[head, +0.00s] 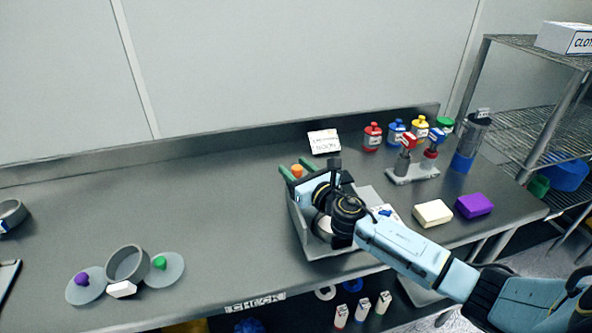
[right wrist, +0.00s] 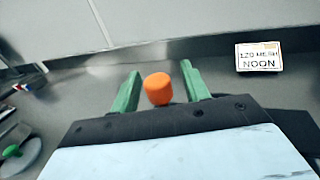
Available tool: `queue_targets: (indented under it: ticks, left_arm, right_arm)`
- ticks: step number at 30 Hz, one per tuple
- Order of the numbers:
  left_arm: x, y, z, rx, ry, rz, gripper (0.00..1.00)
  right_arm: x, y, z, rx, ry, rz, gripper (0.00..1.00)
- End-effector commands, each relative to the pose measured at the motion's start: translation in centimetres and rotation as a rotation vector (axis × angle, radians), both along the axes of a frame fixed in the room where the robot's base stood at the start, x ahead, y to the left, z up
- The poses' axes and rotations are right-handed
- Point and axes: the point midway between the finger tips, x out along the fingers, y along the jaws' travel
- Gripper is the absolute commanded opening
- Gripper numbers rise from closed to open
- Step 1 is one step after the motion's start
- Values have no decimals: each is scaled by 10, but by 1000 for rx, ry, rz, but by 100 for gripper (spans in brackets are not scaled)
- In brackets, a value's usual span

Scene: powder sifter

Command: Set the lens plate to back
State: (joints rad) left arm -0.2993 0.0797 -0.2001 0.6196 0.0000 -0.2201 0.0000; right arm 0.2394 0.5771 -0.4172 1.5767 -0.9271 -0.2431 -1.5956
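My right gripper (head: 297,169) reaches over a grey open-topped box (head: 298,228) on the bench. Its green fingers stand apart, with an orange knob (right wrist: 158,89) between them in the right wrist view. A small gap shows on the knob's left; contact on its right is unclear. What the knob is fixed to is hidden by my gripper. No lens plate can be named for certain. Two round grey plates lie front left beside a grey ring (head: 127,264): one with a purple knob (head: 82,279), one with a green knob (head: 159,263). My left gripper is out of view.
A card (right wrist: 258,57) reading "120 MESH NOON" stands at the back. Several coloured bottles (head: 372,137), a stamp rack (head: 413,173) and a metal cylinder (head: 472,140) stand back right. Cream (head: 433,213) and purple (head: 474,205) blocks lie right. The bench's left middle is clear.

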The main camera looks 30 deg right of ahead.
Motion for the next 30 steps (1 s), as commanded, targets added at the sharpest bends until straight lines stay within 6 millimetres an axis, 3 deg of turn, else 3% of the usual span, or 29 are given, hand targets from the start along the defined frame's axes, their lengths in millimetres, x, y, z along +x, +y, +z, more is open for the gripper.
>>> queue_targets:
  ticks: [10, 24, 30]
  left_arm:
    - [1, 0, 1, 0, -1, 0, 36]
    - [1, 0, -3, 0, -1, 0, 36]
    - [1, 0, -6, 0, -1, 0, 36]
  right_arm:
    - [-14, -1, -2, -2, 3, 0, 46]
    - [-100, -10, -2, -1, 3, 2, 46]
    - [-124, -13, -1, 0, 2, 0, 46]
